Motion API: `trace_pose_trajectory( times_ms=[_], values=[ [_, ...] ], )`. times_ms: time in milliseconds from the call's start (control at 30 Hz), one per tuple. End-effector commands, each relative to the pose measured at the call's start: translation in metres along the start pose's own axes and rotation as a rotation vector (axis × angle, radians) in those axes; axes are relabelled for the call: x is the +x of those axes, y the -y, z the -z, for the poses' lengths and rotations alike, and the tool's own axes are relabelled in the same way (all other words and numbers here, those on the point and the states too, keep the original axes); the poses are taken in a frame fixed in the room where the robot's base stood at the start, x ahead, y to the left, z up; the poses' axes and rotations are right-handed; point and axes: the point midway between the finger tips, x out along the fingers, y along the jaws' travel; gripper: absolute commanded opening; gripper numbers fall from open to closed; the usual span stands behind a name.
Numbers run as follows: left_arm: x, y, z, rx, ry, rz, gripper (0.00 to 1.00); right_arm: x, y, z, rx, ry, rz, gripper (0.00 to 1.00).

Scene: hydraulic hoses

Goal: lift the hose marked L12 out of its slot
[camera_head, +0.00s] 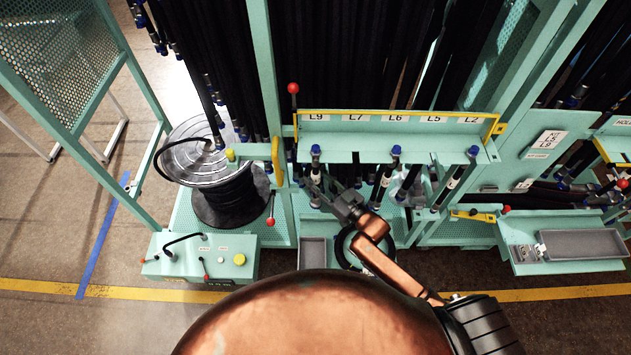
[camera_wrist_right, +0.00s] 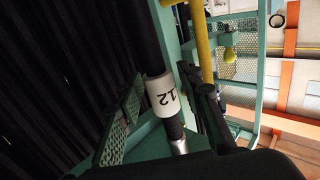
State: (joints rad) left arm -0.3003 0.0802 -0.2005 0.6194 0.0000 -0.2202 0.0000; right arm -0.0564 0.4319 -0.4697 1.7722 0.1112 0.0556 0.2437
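A black hose with a white label (camera_wrist_right: 163,95) stands near the middle of the right wrist view. The label is turned and shows "12"; its letter is not clear. A silver fitting (camera_wrist_right: 178,146) is below it. In the head view, a hose with a blue cap and a pale label (camera_head: 315,174) hangs at the left end of the rack. My right gripper (camera_head: 324,192) is close beside that hose at its lower part. Whether its fingers touch or grip the hose is not clear. My left gripper is out of view.
The teal rack (camera_head: 345,145) has a yellow top rail and tags L9, L7, L6, L5 and L2. Other capped hoses hang close by to the right. A black hose reel (camera_head: 230,195) stands left. A grey tray (camera_head: 583,244) is at right.

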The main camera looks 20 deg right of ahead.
Motion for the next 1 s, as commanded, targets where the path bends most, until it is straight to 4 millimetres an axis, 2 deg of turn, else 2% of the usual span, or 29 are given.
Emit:
trace_pose_trajectory(
  times_ms=[33,467,1000],
  values=[
    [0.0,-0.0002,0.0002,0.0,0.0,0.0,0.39,-0.0001,0.0,0.0,0.0,0.0,0.0,0.29],
    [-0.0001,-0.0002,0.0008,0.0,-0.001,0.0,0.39,-0.0004,-0.0001,0.0002,0.0,0.0,0.0,0.0],
    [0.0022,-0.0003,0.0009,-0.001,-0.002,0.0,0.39,0.0001,-0.0001,0.0034,-0.001,-0.005,0.001,0.0]
  ],
)
